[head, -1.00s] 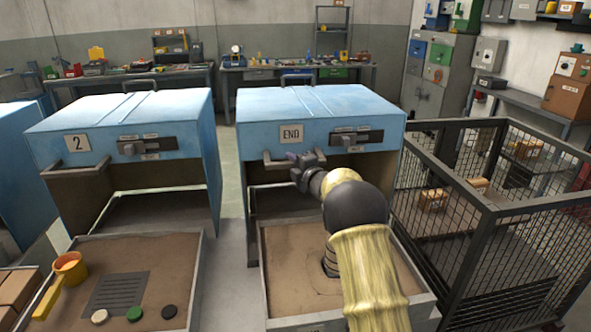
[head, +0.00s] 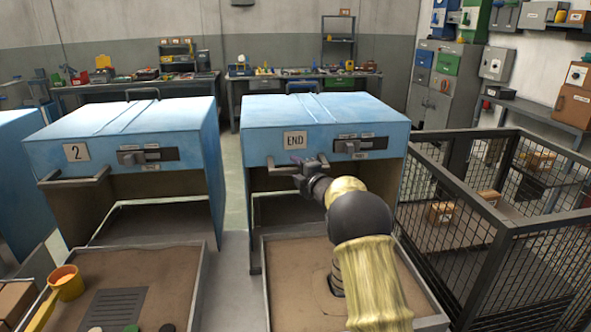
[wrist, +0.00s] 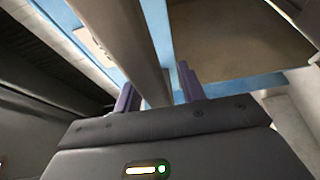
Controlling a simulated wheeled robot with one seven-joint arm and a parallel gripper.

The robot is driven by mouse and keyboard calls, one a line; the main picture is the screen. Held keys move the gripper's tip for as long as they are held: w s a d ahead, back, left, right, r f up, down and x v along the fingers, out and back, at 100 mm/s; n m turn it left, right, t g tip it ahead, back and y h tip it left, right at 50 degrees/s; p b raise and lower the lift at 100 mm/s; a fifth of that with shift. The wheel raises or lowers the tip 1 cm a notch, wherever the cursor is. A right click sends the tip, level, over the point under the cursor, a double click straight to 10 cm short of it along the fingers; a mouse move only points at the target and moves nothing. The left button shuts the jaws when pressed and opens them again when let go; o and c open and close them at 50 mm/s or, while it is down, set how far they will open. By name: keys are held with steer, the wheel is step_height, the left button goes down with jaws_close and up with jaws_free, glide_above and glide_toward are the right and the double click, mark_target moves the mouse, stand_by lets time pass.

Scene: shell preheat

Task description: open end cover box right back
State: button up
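The END cover box (head: 270,148) is a blue hood with an END label, behind a sand-filled tray (head: 265,300). Its dark handle bar (head: 279,165) runs along the lower left front. My gripper (head: 306,168) is at the right part of this handle in the head view, with my arm coming up from below right. In the wrist view, the two purple fingers of my gripper (wrist: 156,85) stand apart on either side of the grey bar (wrist: 135,45). A strip of blue shows between the bar and the right finger. My arm hides part of the tray and the box's opening.
A similar blue box labelled 2 (head: 120,160) stands to the left, with a narrow floor gap between. A black mesh cage (head: 480,240) holding small cartons stands close on the right. Workbenches (head: 300,85) line the back wall.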

steer(key=shift+w, duration=0.1)
steer(key=b+v, duration=0.2)
steer(key=v, duration=1.5)
steer(key=shift+s+b, duration=0.25)
steer(key=shift+b, duration=0.05)
steer(key=shift+w, duration=0.1)
